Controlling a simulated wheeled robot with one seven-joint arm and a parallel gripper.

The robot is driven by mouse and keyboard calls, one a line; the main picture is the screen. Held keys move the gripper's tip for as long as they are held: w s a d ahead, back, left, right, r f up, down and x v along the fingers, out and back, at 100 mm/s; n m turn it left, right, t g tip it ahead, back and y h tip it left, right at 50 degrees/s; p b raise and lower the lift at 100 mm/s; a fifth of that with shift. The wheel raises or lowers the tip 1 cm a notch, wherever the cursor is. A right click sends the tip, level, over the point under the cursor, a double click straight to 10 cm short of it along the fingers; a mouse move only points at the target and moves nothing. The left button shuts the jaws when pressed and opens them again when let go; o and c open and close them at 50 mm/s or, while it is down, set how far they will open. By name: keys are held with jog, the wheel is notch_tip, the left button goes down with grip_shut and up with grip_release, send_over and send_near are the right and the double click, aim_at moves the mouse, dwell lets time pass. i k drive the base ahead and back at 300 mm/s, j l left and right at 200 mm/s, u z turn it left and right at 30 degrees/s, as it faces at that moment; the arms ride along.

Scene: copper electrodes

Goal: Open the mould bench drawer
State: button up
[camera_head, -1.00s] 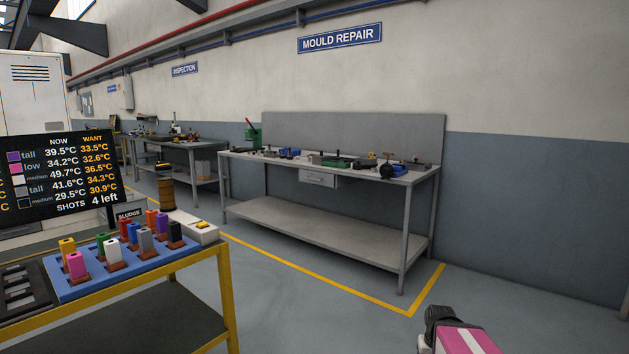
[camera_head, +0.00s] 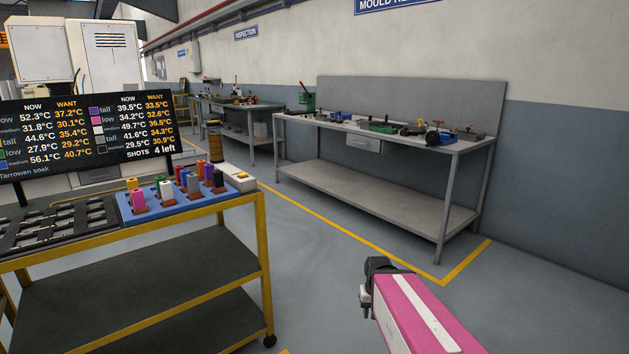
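The mould bench (camera_head: 395,199) stands against the wall at the right, under a partly cut-off "MOULD RE..." sign. It has a grey top with tools, a back panel and a lower shelf. Its small grey drawer (camera_head: 364,143) hangs under the front edge of the top, left of the middle, and looks closed. My pink and white arm comes in from the bottom right. My gripper (camera_head: 366,302) is at its dark end, far short of the bench and drawer and touching nothing visible. Its fingers are too small and turned to show whether they are open.
A yellow-framed cart (camera_head: 262,240) stands at the left with a blue tray (camera_head: 128,217) of coloured blocks and a temperature display (camera_head: 85,140). An inspection bench (camera_head: 238,117) is farther back. The floor (camera_head: 320,260) between cart and mould bench is clear, crossed by a yellow line.

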aim_at(372, 144)
jog(key=i+u, duration=0.1)
jog(key=i, duration=1.7)
jog(key=i+z, duration=0.1)
jog(key=i, duration=0.95)
jog(key=i+j+z, duration=0.1)
jog(key=i, duration=0.9)
jog(key=i+j+z, duration=0.15)
jog(key=z, duration=0.25)
jog(key=i, duration=0.1)
